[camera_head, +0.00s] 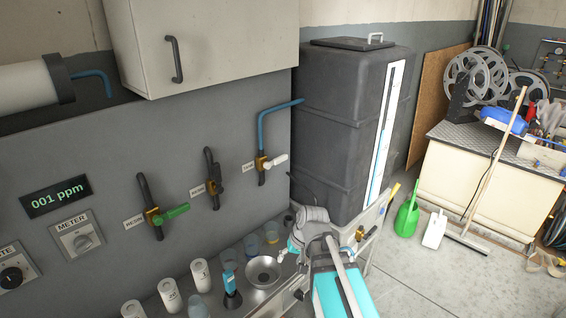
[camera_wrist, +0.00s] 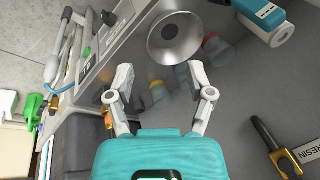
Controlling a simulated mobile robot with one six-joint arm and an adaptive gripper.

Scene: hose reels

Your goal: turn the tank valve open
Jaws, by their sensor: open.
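The tank valve has a brass body and a white lever (camera_head: 275,161), and is on the wall in the head view. A blue pipe (camera_head: 263,130) runs from it up and right to the big dark tank (camera_head: 335,125). The lever points right, across the vertical pipe. The label beside it is too small to read surely.
Left of it are a dark-handled valve (camera_head: 213,188) and a green-handled valve (camera_head: 172,214). The "RESIN" valve shows in the wrist view (camera_wrist: 285,163). A cabinet (camera_head: 200,40) hangs above. Another brass valve (camera_head: 360,233) is below the tank.

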